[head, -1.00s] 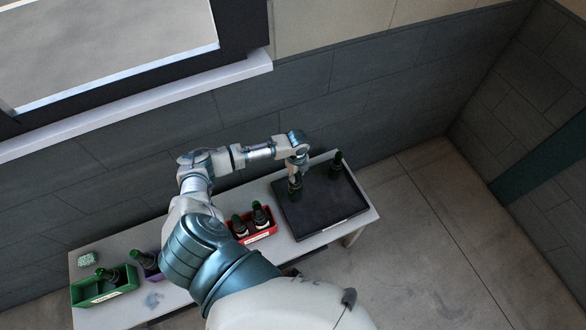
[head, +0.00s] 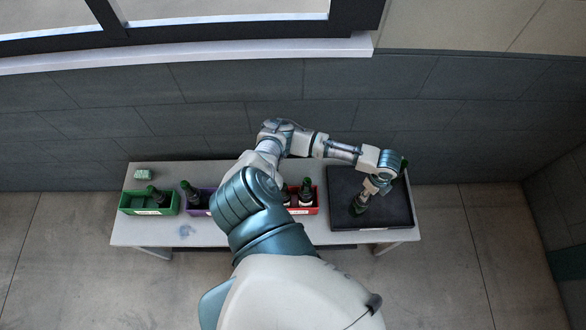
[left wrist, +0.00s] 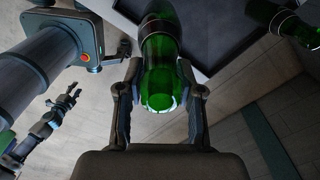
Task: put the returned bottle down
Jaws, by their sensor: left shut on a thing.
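My left gripper (head: 376,188) is shut on a dark green bottle (head: 358,206) over the left-front part of the black tray (head: 394,217). In the left wrist view the green glass of this bottle (left wrist: 160,62) fills the space between the two fingers. I cannot tell whether its base touches the tray. A second green bottle (left wrist: 285,22) shows at the upper right of the left wrist view. In the head view it is mostly hidden behind my left wrist. My right gripper (left wrist: 68,100) shows small at the left of the left wrist view; its jaw state is unclear.
The pale table (head: 225,237) also holds a green bin (head: 147,210), a purple bin (head: 193,211) and a red bin (head: 305,211), with dark bottles in them. A small green-white block (head: 143,174) lies at the back left. Tray space right of the held bottle looks free.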

